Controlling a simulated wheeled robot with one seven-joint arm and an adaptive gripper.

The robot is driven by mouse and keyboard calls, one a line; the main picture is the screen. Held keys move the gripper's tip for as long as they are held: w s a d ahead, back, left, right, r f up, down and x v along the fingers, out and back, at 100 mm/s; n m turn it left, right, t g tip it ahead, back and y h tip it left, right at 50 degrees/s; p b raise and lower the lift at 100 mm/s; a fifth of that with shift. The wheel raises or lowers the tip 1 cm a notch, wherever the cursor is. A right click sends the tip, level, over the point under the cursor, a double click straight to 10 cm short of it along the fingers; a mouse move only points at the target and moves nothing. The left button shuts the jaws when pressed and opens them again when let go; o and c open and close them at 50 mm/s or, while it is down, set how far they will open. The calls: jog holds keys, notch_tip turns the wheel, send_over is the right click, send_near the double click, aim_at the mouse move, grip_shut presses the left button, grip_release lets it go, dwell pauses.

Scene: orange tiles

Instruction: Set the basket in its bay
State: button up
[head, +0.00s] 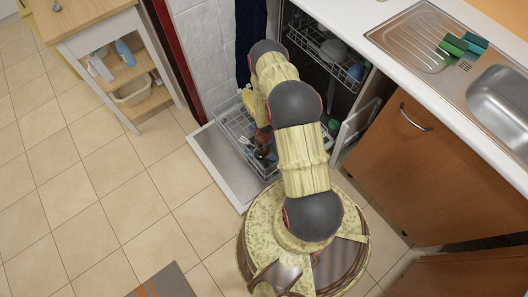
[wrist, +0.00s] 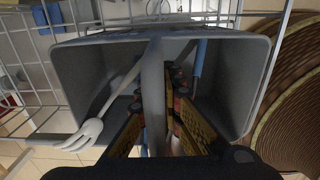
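The grey basket (wrist: 250,85) fills the middle of the wrist view, with its arched handle (wrist: 153,70) crossing over it. A pale fork (wrist: 88,135) and a blue-handled utensil (wrist: 199,60) stick out of it. My gripper (wrist: 158,100) has one finger on each side of the handle; the fingers look apart, and I see no clear contact. In the head view my gripper (head: 263,138) is low over the pulled-out dishwasher rack (head: 236,122), and my arm hides most of the basket. The bay cannot be made out.
The dishwasher door (head: 216,168) is folded down below the rack. An upper rack (head: 335,65) holds dishes. A wooden cabinet (head: 425,165) and sink counter stand at right. A small wooden shelf unit (head: 100,35) stands at left. The tiled floor at left is mostly clear.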

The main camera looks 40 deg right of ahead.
jog(key=o, duration=0.4)
notch_tip(320, 180, up, 12)
jog(key=shift+s+f, duration=0.1)
dwell(0.6)
dwell(0.5)
